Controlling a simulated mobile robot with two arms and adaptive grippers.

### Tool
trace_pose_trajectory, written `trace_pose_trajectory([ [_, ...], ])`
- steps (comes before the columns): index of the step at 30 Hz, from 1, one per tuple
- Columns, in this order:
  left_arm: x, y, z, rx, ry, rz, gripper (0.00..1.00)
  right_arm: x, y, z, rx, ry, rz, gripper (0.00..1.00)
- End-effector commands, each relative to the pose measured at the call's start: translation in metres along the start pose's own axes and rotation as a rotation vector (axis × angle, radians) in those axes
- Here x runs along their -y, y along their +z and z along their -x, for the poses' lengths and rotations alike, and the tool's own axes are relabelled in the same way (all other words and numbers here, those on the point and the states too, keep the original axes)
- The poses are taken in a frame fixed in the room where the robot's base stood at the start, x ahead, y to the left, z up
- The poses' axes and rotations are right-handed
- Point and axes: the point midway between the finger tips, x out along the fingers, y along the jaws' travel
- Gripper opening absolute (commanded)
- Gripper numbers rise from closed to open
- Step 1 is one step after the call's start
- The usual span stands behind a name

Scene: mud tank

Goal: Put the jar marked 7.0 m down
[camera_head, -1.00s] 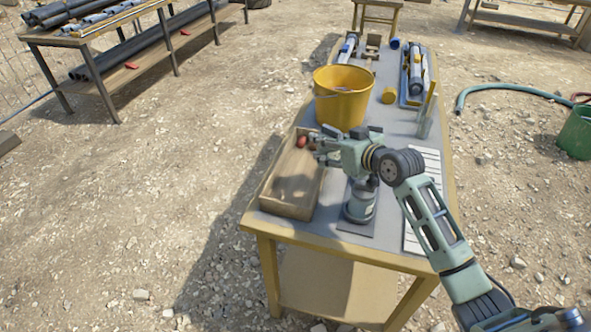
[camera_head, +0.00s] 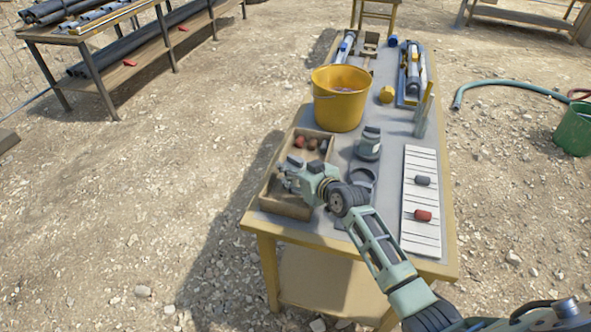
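A grey-green jar (camera_head: 368,145) with a dark lid stands upright on the table, right of the wooden tray and near the yellow bucket. Its marking is too small to read. A dark rounded shape (camera_head: 366,176) in front of it is partly hidden by my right arm; I cannot tell what it is. My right gripper (camera_head: 287,177) is over the wooden tray (camera_head: 268,190), left of the jar and apart from it. Its fingers are too small to show whether they are open. A white ruled board (camera_head: 420,237) carries a dark piece (camera_head: 422,180) and a red piece (camera_head: 422,216). My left gripper is out of view.
A yellow bucket (camera_head: 340,100) stands behind the tray, which holds several red and dark pieces (camera_head: 312,144). A yellow cylinder (camera_head: 386,95), upright tubes (camera_head: 423,118) and a blue-framed tool (camera_head: 411,75) lie further back. Bare table shows between the jar and the board.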

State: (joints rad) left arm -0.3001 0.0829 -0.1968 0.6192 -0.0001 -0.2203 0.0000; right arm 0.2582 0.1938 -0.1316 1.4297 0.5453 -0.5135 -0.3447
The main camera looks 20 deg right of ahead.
Motion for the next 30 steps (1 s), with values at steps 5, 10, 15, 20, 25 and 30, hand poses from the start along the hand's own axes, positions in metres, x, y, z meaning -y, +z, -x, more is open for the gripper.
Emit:
trace_pose_trajectory([
  [5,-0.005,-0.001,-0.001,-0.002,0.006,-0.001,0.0,0.0,-0.002,0.0,-0.005,0.0,0.0,0.12],
  [10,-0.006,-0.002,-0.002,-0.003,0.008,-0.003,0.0,0.0,0.003,-0.001,0.001,-0.001,0.0,0.57],
  [15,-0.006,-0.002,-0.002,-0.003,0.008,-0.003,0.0,0.0,0.002,-0.001,0.001,0.0,0.0,0.69],
  [20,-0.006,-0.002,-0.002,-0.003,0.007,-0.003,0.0,0.0,0.002,-0.001,0.0,0.0,0.0,0.69],
  [25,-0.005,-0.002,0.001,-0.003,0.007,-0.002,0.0,0.0,-0.001,0.001,0.0,0.0,0.0,0.69],
  [30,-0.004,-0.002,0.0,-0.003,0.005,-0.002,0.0,0.0,0.001,0.016,0.001,0.0,0.002,0.69],
])
